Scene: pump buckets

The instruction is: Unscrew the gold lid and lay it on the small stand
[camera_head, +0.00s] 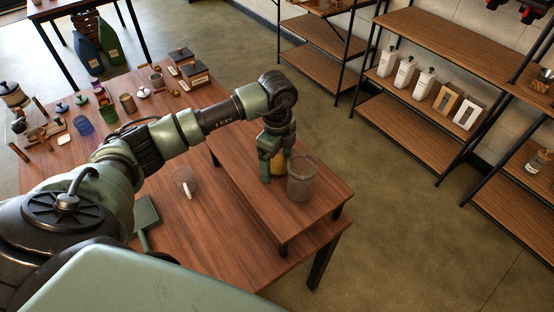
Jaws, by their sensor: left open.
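My left gripper (273,167) points down over the raised wooden platform on the table, with its fingers apart. A clear glass jar (301,180) stands upright just right of the gripper. I cannot tell for sure which thing is the small stand. My right gripper is not in view.
The raised platform (255,196) has bare room in front of the gripper. A clear cup with a white stick (184,183) stands on the lower table (190,240). Many small jars and boxes crowd the table's far left. Shelves with white bottles (405,72) stand at the back right.

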